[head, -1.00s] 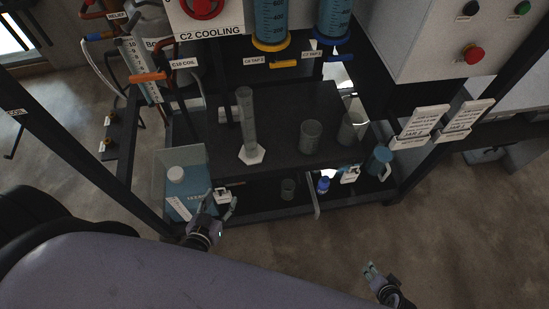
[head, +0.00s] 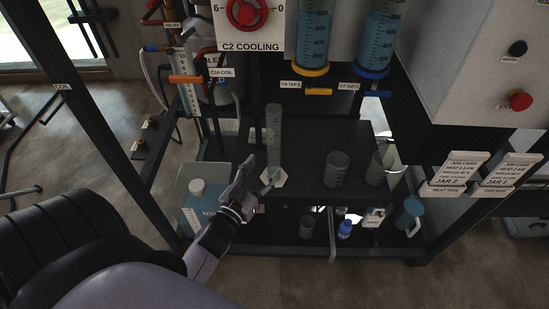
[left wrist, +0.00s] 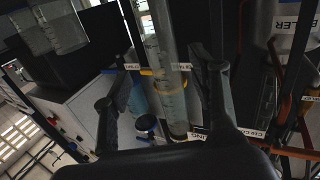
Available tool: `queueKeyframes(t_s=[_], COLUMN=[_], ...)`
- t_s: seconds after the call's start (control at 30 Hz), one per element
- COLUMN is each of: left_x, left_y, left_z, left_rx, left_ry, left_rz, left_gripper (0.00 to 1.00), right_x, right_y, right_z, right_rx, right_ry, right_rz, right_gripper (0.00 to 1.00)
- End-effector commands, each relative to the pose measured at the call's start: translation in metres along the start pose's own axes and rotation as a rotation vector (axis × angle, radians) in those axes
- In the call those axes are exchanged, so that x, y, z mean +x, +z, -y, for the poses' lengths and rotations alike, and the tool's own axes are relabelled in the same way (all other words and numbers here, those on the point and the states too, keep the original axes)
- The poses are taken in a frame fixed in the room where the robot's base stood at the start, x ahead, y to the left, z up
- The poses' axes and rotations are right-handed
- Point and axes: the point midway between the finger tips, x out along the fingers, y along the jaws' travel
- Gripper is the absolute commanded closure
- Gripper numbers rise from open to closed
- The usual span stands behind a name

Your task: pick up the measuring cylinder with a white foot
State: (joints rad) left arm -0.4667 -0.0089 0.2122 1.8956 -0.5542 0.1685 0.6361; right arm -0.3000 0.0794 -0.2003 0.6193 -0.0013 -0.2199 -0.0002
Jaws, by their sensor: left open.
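The measuring cylinder (head: 274,130) is tall, clear and graduated, and stands upright on a white foot (head: 280,178) on the dark upper shelf. My left gripper (head: 261,171) is open just left of and in front of its lower part, overlapping the foot in the head view. In the left wrist view, which is upside down, the clear cylinder (left wrist: 162,48) shows between the two open fingers (left wrist: 160,75); its foot is out of that picture. I cannot tell whether a finger touches it. My right gripper is not in view.
Two beakers (head: 336,170) (head: 376,170) stand right of the cylinder on the shelf (head: 305,150). A blue-labelled container (head: 197,190) is below left of it. Blue graduated columns (head: 309,40) and valve handles (head: 319,92) hang above. Dark frame posts (head: 95,130) flank the left.

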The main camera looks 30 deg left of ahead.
Motion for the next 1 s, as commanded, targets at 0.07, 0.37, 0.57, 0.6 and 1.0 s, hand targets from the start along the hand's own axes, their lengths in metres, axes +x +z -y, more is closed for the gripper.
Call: queueKeyframes(t_s=[0.07,0.37,0.57,0.6,1.0], left_x=[0.013,0.037,0.067,0.071,0.076], left_y=[-0.001,-0.003,-0.004,-0.004,-0.003], left_z=[0.0,0.001,0.003,0.003,0.003], left_rx=[0.002,0.002,0.0,0.001,0.001], left_ry=[0.001,0.001,0.001,0.001,0.001], left_rz=[-0.001,-0.001,0.0,0.0,0.002], left_gripper=[0.46,0.46,0.46,0.46,0.52], right_x=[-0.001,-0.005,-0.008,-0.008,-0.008], right_y=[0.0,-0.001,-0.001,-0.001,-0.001], right_z=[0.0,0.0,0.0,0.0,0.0], right_rx=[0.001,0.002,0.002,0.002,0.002], right_ry=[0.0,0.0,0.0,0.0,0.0], right_rz=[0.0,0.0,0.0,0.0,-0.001], right_gripper=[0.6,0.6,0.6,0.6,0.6])
